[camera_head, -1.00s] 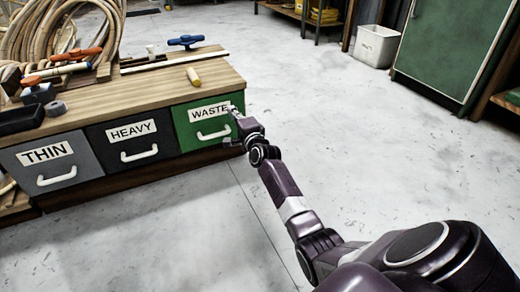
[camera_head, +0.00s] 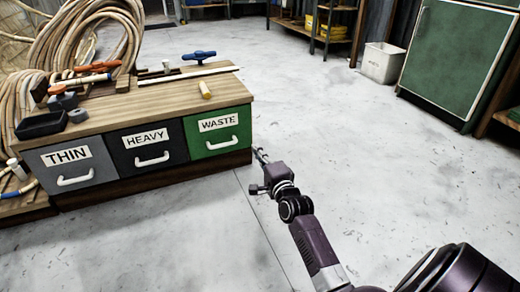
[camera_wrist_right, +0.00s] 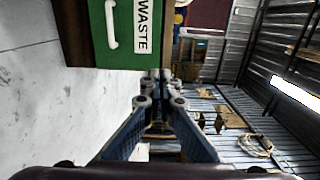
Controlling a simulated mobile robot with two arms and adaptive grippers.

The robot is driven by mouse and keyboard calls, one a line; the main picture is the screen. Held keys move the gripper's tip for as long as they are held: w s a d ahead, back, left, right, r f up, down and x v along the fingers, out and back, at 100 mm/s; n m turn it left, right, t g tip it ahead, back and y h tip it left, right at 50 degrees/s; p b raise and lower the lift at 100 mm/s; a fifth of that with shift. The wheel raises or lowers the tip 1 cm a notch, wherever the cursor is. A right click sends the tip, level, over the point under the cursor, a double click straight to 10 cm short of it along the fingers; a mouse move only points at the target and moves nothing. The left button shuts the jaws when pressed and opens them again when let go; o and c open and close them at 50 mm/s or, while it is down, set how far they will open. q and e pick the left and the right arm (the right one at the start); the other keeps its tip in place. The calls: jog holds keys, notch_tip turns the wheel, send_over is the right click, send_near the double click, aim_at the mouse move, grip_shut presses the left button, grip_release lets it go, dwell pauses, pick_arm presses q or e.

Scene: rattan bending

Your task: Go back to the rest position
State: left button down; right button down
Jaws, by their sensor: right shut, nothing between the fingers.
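My right gripper (camera_head: 258,158) is shut and empty, in front of the lower right corner of the bench, apart from the green WASTE drawer (camera_head: 205,146). In the right wrist view its closed fingers (camera_wrist_right: 158,80) point toward the bench, and the WASTE drawer (camera_wrist_right: 122,60) appears turned sideways at the top. The black HEAVY drawer (camera_head: 130,157) and the grey THIN drawer (camera_head: 88,179) stand to the left of it. All three drawers look closed. My left gripper is not in view.
The wooden bench top (camera_head: 165,100) holds blue and orange clamps, a black tray (camera_head: 42,124) and a short yellow-tan piece (camera_head: 206,90). Coiled rattan (camera_head: 85,40) is behind. Open floor (camera_head: 340,140) lies to the right, with a white bin (camera_head: 382,63) and green cabinet (camera_head: 450,60) beyond.

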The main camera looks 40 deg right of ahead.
jog(key=shift+v, duration=0.8)
